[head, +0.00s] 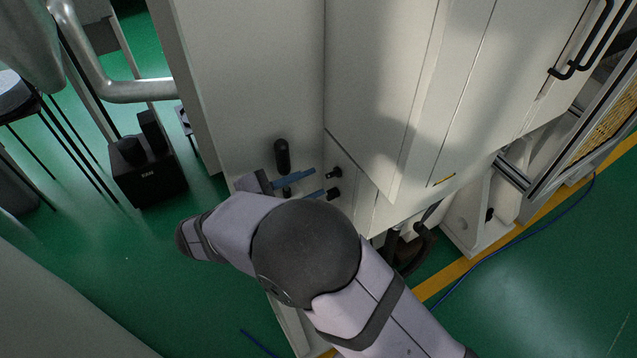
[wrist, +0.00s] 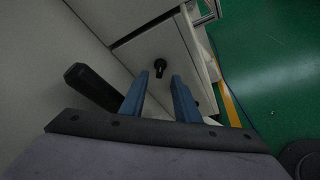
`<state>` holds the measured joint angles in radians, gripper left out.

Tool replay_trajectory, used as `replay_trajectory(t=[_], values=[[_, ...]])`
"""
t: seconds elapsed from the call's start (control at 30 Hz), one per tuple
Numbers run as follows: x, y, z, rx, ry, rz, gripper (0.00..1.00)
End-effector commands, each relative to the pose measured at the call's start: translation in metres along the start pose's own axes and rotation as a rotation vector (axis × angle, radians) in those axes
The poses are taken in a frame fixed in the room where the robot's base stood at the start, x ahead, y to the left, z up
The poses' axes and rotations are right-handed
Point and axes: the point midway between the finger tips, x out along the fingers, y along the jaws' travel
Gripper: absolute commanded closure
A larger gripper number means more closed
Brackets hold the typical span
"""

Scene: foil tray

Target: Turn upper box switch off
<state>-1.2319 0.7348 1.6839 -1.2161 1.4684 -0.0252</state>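Two small black switches sit on the white box panel: the upper switch (head: 333,173) and the lower switch (head: 334,193). My gripper (head: 318,182) is open, with its two blue fingers pointing at the panel just left of the switches. In the wrist view, a black switch (wrist: 160,67) shows beyond and between the spread fingertips of my gripper (wrist: 158,82). Nothing is between the fingers. I cannot tell for sure which of the two switches this is, or whether a finger touches one.
A large black handle (head: 282,156) stands out from the cabinet close to my gripper; it also shows in the wrist view (wrist: 93,88). A white cabinet (head: 375,85) rises above. A black box (head: 148,172) stands on the green floor at left.

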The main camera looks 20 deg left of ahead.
Motion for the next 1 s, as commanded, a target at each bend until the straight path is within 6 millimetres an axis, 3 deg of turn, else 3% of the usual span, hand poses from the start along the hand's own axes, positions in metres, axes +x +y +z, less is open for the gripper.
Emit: replay_trajectory(t=[0.2, 0.47, 0.53, 0.63, 1.0], values=[[-0.017, 0.000, -0.001, 0.000, 0.001, 0.001, 0.71], [-0.019, 0.000, 0.000, -0.001, 0.000, -0.001, 0.71], [-0.019, 0.000, 0.000, -0.001, 0.000, -0.001, 0.81], [-0.019, -0.001, -0.004, -0.001, -0.004, 0.001, 0.82], [-0.027, -0.007, -0.060, 0.009, -0.108, 0.031, 0.82]])
